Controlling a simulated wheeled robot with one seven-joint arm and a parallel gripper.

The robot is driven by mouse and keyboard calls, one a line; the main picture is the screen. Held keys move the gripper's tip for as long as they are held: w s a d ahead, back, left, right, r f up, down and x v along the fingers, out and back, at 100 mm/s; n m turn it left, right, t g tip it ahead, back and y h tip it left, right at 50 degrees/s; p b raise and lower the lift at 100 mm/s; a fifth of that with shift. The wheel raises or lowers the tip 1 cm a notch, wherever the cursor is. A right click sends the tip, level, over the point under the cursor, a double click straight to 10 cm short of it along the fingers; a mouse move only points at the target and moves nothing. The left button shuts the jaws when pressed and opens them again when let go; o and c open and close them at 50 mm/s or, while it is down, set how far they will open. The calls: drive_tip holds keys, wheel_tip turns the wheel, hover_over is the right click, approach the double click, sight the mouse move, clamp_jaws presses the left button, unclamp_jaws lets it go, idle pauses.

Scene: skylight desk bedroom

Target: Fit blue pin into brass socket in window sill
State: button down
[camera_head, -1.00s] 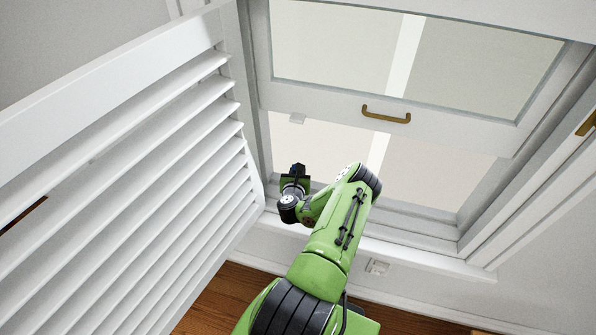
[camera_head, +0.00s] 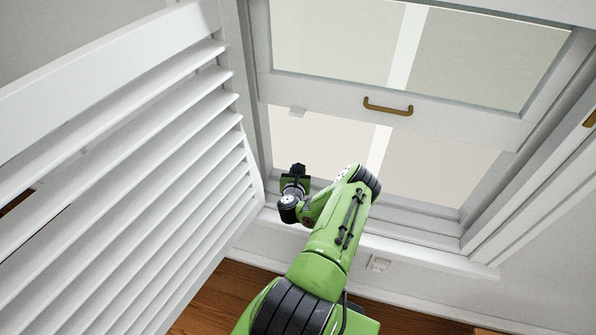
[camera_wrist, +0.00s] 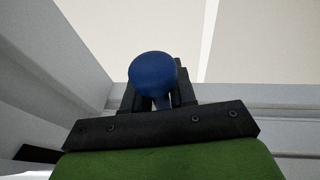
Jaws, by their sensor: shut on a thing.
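The blue pin shows in the wrist view as a round blue head (camera_wrist: 153,80) between my gripper's black fingers, with a short part of its shaft below the head. My gripper (camera_wrist: 160,99) is shut on it. In the head view my gripper (camera_head: 297,170) is at the left end of the window opening, close to the left jamb and above the window sill (camera_head: 405,250). The pin is too small and dark to make out clearly there. The brass socket cannot be made out in either view, and the pin's lower end is hidden.
A white louvred shutter (camera_head: 120,190) stands open close to the left of my arm. The raised window sash (camera_head: 440,118) with a brass handle (camera_head: 388,107) is above. A wall outlet (camera_head: 379,264) is below the sill. The sill to the right is clear.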

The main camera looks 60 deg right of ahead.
drive_tip(key=shift+f+b, duration=0.35)
drive_tip(key=shift+f, duration=0.1)
drive_tip(key=c, duration=0.8)
unclamp_jaws()
drive_tip(key=shift+s+a+r, duration=0.1)
drive_tip(key=shift+s+a, duration=0.1)
drive_tip(key=shift+a, duration=0.8)
drive_tip(key=shift+s+a+r, duration=0.1)
drive_tip(key=shift+s+a, duration=0.05)
drive_tip(key=shift+a, duration=0.8)
drive_tip(key=p+v, duration=0.1)
drive_tip(key=v, duration=0.3)
drive_tip(key=p+v, duration=0.2)
drive_tip(key=v, duration=0.2)
drive_tip(key=p+v, duration=0.1)
drive_tip(key=v, duration=0.3)
drive_tip(key=shift+s+d+r+p, duration=0.2)
drive_tip(key=shift+d+r+p, duration=0.05)
drive_tip(key=shift+r+p, duration=0.15)
drive_tip(key=shift+f, duration=0.1)
